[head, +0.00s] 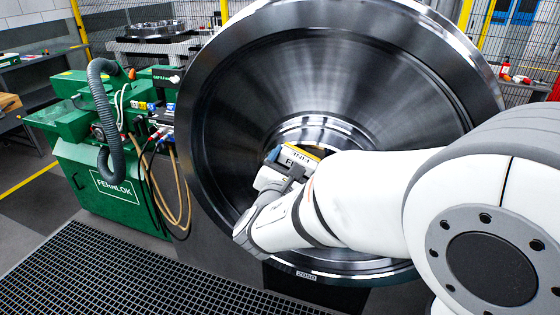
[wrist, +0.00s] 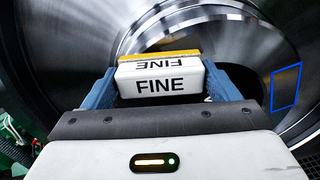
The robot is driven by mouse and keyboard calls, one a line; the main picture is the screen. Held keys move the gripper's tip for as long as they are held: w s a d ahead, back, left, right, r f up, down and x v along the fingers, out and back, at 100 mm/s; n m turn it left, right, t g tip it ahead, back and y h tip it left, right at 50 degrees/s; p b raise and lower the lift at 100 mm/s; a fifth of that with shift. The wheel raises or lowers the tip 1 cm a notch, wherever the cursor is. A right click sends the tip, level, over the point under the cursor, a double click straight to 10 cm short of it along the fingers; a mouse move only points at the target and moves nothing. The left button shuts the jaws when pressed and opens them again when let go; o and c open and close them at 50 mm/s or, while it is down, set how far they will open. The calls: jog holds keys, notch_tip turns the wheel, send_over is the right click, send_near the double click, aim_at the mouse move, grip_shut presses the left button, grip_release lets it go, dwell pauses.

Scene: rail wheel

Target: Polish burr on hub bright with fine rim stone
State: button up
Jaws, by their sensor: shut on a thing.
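The rail wheel (head: 235,120) is large, grey and shiny, and faces me in the head view. Its hub (head: 315,130) is the raised bright ring in the middle; the hub also fills the upper right of the wrist view (wrist: 225,40). My gripper (wrist: 160,82) is shut on the fine rim stone (wrist: 160,84), a white block marked FINE with a yellow-orange layer. In the head view the stone (head: 300,156) is in front of the hub's lower part; I cannot tell if they touch. A blue four-sided outline (wrist: 286,87) frames a dull brownish patch on metal, right of the stone.
A green FERNLOK machine (head: 105,185) with a grey hose (head: 100,95) and cables stands left of the wheel. A dark floor grating (head: 130,275) lies at the front left. A bench with a ring-shaped part (head: 152,30) stands behind, before a mesh fence.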

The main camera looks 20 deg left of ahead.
aim_at(310, 168)
jog(key=shift+w+d, duration=0.1)
jog(key=shift+w, duration=0.7)
jog(key=shift+d+b, duration=0.1)
jog(key=shift+b, duration=0.25)
jog(key=shift+s+d+f+b, duration=0.1)
jog(key=shift+s+d+b, duration=0.15)
jog(key=shift+d+b, duration=0.55)
jog(key=shift+d, duration=0.6)
jog(key=shift+d+b, duration=0.4)
jog(key=shift+d, duration=0.25)
jog(key=shift+d+b, duration=0.35)
jog(key=shift+d, duration=0.5)
